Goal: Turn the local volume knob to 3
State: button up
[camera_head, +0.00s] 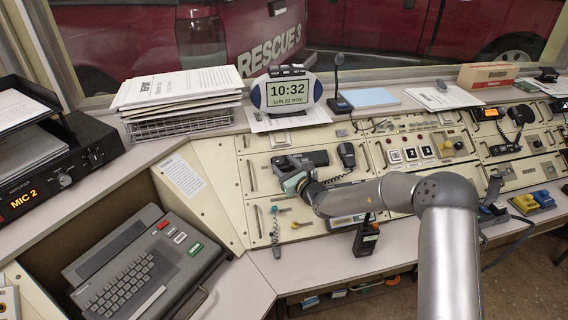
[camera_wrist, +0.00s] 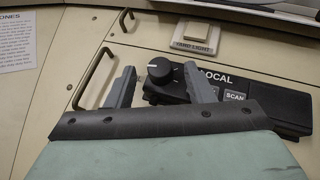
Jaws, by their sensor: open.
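The local volume knob (camera_wrist: 159,70) is a round black knob with a light mark, on a black unit (camera_wrist: 262,100) labelled LOCAL and SCAN in the wrist view. My gripper (camera_wrist: 160,80) is open, with one grey finger left of the knob and the other right of it. The fingers look apart from the knob, and I cannot tell the depth between them. In the head view my gripper (camera_head: 287,172) is over the left part of the console panel, at the black unit (camera_head: 314,158). The knob is hidden there behind my gripper.
A yard light switch (camera_wrist: 195,38) is above the unit, and metal handles (camera_wrist: 95,76) stick out at its left. A handset (camera_head: 346,155) hangs at the right. A clock (camera_head: 288,94) and a desk microphone (camera_head: 338,88) stand on the ledge behind. A keyboard terminal (camera_head: 140,262) is at lower left.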

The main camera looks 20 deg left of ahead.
jog(key=shift+w+a, duration=0.2)
jog(key=shift+a, duration=0.1)
